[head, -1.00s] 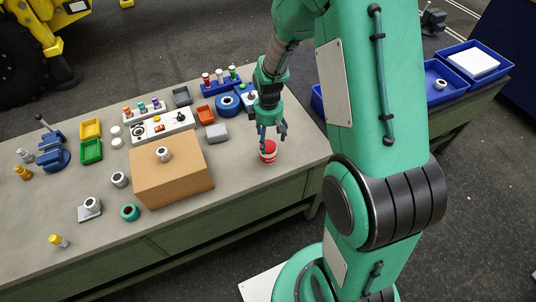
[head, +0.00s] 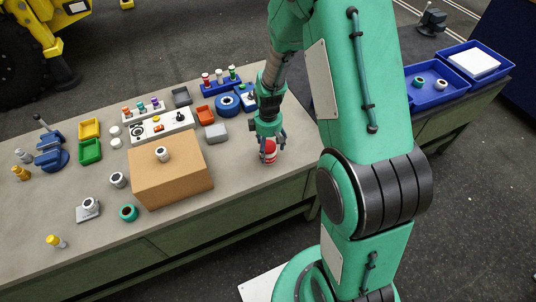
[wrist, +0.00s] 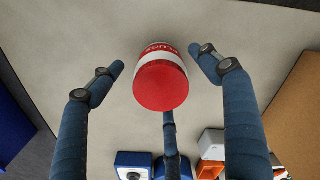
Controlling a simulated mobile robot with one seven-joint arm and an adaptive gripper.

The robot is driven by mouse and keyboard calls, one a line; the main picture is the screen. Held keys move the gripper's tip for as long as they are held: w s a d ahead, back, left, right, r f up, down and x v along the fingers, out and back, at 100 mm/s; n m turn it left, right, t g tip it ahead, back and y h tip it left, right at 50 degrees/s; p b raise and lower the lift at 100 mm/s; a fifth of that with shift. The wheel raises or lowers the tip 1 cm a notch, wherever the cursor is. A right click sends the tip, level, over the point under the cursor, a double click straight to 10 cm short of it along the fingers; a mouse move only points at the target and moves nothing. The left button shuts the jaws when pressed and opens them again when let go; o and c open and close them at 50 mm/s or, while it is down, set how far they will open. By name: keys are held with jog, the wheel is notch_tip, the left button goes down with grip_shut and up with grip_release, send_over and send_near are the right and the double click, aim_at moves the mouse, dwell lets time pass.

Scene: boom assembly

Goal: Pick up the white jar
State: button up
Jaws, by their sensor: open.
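The white jar (head: 269,152) has a red lid and a red band with white lettering. It stands upright on the grey bench near the front edge, right of the cardboard box. In the wrist view the jar (wrist: 160,84) shows its red lid, with part of its white and red side beyond. My gripper (head: 269,146) is open and low over the jar. In the wrist view its blue fingers (wrist: 160,62) spread around the jar, with visible gaps at left and right. A third finger shows below the lid; whether it touches the jar I cannot tell.
The cardboard box (head: 172,179) carries a small white part on top. A grey block (head: 216,132), an orange bin (head: 205,115) and a blue round part (head: 228,104) stand behind the jar. Blue trays (head: 452,97) are at right. Bench around the jar is bare.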

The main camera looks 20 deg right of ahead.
jog(key=shift+f+b, duration=0.3)
jog(key=shift+f, duration=1.5)
jog(key=c, duration=1.3)
